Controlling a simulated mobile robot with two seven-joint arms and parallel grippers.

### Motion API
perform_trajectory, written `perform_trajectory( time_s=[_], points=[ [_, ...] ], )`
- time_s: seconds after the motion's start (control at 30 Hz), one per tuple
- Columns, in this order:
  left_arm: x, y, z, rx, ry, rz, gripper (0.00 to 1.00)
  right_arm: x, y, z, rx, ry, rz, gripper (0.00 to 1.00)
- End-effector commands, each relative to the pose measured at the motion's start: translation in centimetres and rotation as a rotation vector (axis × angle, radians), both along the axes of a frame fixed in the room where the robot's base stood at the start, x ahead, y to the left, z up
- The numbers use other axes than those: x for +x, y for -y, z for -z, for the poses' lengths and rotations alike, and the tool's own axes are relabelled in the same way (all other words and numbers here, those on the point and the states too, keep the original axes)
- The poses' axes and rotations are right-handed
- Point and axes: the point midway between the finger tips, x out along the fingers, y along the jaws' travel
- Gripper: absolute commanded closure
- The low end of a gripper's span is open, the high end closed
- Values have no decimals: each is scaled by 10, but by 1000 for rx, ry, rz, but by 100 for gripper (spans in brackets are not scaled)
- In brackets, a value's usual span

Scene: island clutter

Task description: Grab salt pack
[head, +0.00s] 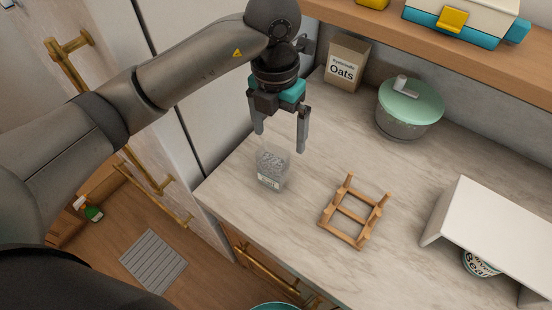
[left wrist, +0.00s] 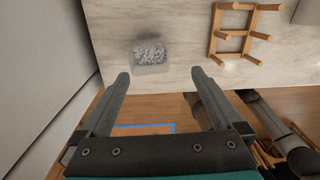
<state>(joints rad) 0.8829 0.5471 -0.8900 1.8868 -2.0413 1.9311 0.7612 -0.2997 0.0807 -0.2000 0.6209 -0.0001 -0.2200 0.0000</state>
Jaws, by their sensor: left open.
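The salt pack (head: 271,172), a small clear container with white-grey grains and a pale label, stands on the marble counter near its left edge. My left gripper (head: 281,138) is open and empty, pointing down above and slightly behind the pack. In the left wrist view the salt pack (left wrist: 151,55) lies beyond the fingertips, between their lines, and my left gripper (left wrist: 159,78) is apart from it. My right gripper is not in view.
A wooden rack (head: 355,211) stands right of the pack. A white shelf stand (head: 500,230) covers a can (head: 480,262). An oats box (head: 346,64) and a green-lidded pot (head: 409,105) are at the back, below a wooden shelf (head: 450,50). The counter around the pack is clear.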

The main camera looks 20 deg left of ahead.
Motion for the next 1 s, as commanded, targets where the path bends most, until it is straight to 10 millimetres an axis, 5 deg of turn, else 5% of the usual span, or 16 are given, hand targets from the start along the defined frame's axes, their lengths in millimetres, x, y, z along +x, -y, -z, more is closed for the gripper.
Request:
perform_trajectory(
  time_s=[0.17,0.5,1.0],
  points=[
    [2,-11,6,53,5,-18,0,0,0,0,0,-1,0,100],
    [1,-11,74,50,1,-17,0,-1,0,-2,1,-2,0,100],
    [3,-14,129,49,1,-16,0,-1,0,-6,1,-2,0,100]
  ],
)
